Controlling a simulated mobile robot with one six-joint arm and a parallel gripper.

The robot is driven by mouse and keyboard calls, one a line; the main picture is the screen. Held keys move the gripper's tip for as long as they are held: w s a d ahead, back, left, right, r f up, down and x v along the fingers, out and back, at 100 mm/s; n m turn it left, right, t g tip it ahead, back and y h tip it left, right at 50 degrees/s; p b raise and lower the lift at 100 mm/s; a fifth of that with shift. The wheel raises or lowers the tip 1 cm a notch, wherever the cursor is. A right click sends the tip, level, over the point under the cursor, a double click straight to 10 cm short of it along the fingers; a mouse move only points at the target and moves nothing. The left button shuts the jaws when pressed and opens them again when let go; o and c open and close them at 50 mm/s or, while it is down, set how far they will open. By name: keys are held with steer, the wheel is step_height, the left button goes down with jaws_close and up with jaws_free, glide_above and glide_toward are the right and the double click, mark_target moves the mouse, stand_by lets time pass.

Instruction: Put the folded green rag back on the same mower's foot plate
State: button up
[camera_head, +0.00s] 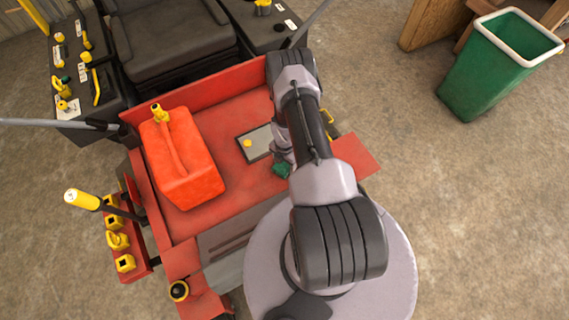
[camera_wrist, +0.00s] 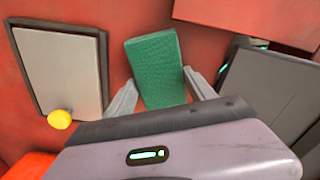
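The folded green rag (camera_wrist: 155,65) is a flat textured rectangle between the two fingertips of my gripper (camera_wrist: 159,76) in the wrist view. A fingertip meets each of its side edges, so my gripper looks shut on it. In the head view a small part of the rag (camera_head: 282,170) shows beside my wrist, at the red mower's foot plate (camera_head: 235,185). My arm hides much of this spot. I cannot tell whether the rag touches the plate or hangs just above it.
A red fuel can (camera_head: 182,160) stands on the left of the plate. A grey panel (camera_head: 258,143) with a yellow knob lies beside my gripper. The mower's seat (camera_head: 170,40) is behind. A green bin (camera_head: 495,65) stands on the floor at the far right.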

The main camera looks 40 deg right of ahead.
steer(key=o, duration=0.3)
step_height(320, 180, up, 12)
steer(key=r+p, duration=0.1)
steer(key=p, duration=0.4)
step_height(320, 180, up, 14)
steer(key=m+t, duration=0.1)
steer(key=m, duration=0.3)
glide_above(284, 164)
steer(key=w+a, duration=0.1)
steer(key=w, duration=0.6)
steer(key=w+a+r+m+t, duration=0.1)
steer(key=a+r+m, duration=0.25)
steer(key=r, duration=0.55)
steer(key=a+r+m+t, duration=0.1)
steer(key=a+r+m, duration=0.25)
steer(key=r, duration=0.65)
steer(key=s+a+r+m+t, duration=0.1)
steer(key=s+a+r+m, duration=0.5)
steer(key=a+r, duration=0.6)
steer(key=s+a+r+m+t+y, duration=0.1)
steer(key=s+a+r+m, duration=0.2)
steer(key=s, duration=0.4)
steer(key=s+a+r+m+y, duration=0.1)
steer(key=s+a+r+m, duration=0.2)
steer(key=s, duration=0.4)
step_height(284, 164, up, 2)
steer(key=shift+s+a+m+t, duration=0.25)
steer(key=shift+m+t, duration=0.15)
steer(key=shift+m, duration=0.2)
